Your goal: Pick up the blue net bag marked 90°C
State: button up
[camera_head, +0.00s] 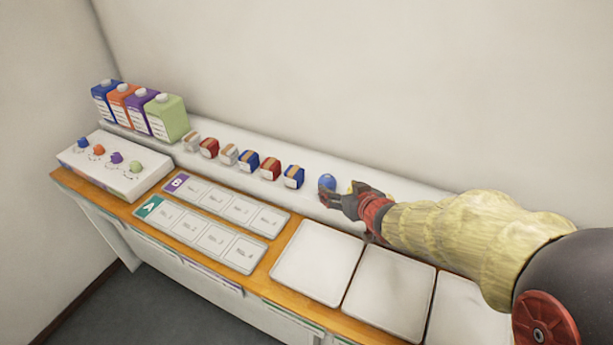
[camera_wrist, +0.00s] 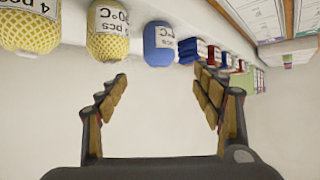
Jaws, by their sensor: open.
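The blue net bag (camera_head: 327,182) stands on the white back shelf, at the right end of the row of small packs. In the wrist view the blue bag (camera_wrist: 157,45) shows at the top middle, with a white label reading "°C"; its number is not readable. My gripper (camera_head: 342,204) is just to the right and in front of it. In the wrist view my gripper (camera_wrist: 161,76) is open and empty, its fingertips spread below the blue bag and apart from it.
Yellow net bags (camera_wrist: 107,40) stand beside the blue one, mostly hidden by my arm in the head view. Folded blue and red packs (camera_head: 293,176) line the shelf on the other side. White square trays (camera_head: 317,255) lie in front on the wooden counter.

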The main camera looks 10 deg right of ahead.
aim_at(330, 183)
jog(key=b+x, duration=0.2)
jog(key=x, duration=0.4)
jog(key=shift+w+d+f+b, duration=0.1)
jog(key=shift+f+b, duration=0.1)
jog(key=shift+b, duration=0.1)
jog(key=b+x, duration=0.2)
jog(key=x, duration=0.2)
jog(key=shift+f, duration=0.25)
jog(key=shift+w+f, duration=0.1)
jog(key=shift+w, duration=0.3)
jog(key=c, duration=0.3)
jog(key=c, duration=1)
